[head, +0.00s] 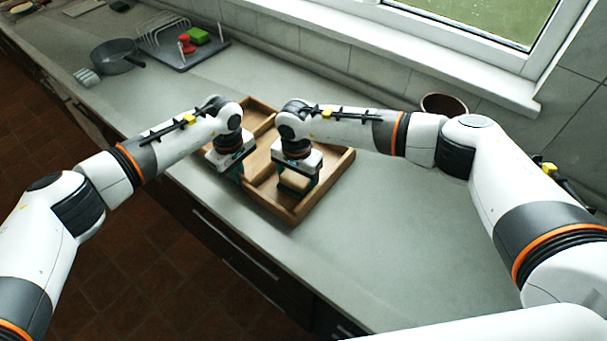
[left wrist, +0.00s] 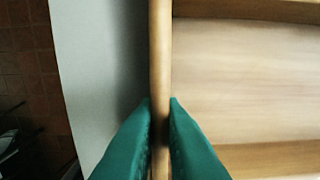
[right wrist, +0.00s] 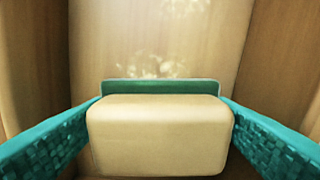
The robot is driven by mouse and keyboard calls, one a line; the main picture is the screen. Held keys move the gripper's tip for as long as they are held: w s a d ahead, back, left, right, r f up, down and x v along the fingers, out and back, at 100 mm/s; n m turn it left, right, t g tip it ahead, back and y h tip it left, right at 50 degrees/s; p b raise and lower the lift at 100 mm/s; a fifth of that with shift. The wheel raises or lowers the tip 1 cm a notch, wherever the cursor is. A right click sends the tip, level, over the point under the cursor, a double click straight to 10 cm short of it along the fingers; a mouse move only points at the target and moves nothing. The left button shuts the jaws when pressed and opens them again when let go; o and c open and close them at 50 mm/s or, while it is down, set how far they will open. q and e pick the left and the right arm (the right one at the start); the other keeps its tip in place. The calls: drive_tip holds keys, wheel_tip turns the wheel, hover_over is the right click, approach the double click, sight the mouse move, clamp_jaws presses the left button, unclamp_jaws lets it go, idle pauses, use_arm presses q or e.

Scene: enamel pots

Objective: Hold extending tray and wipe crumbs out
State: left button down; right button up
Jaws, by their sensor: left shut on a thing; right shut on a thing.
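The wooden tray (head: 338,165) lies on the counter and is divided into compartments. My left gripper (head: 237,174) is shut on the tray's near-left wall, and in the left wrist view the green fingers straddle that thin wall (left wrist: 160,45). My right gripper (head: 296,188) is shut on a beige sponge (right wrist: 158,135) with a green layer along its far side. The right gripper and sponge are inside a tray compartment. Pale crumbs (right wrist: 160,68) lie on the compartment floor just beyond the sponge, with more near the top of the right wrist view.
A brown bowl (head: 444,104) stands at the back right near the window sill. A grey saucepan (head: 117,56) and a dish rack on a grey mat (head: 188,51) with red and green items stand at the far left. The counter right of the tray is clear.

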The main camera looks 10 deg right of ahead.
use_arm(q)
drive_tip(key=shift+d+r, duration=0.1)
use_arm(e)
drive_tip(key=shift+s+a+f, duration=0.15)
drive_tip(key=shift+s+a, duration=0.5)
drive_tip(key=shift+w+a, duration=0.5)
drive_tip(key=shift+w, duration=0.3)
drive_tip(key=shift+w+d+r, duration=0.15)
drive_tip(key=shift+w+d, duration=0.8)
drive_tip(key=shift+d, duration=0.1)
drive_tip(key=shift+w+d+r, duration=0.15)
drive_tip(key=shift+w+d, duration=0.8)
drive_tip(key=shift+d, duration=0.05)
drive_tip(key=shift+w+d+f, duration=0.2)
drive_tip(key=shift+w+d, duration=1.75)
drive_tip(key=shift+d, duration=0.05)
drive_tip(key=shift+f, duration=0.1)
drive_tip(key=s+a, duration=0.3)
drive_tip(key=shift+s, duration=0.1)
drive_tip(key=shift+s+a+r, duration=0.2)
drive_tip(key=shift+s+a, duration=2.15)
drive_tip(key=shift+a, duration=0.25)
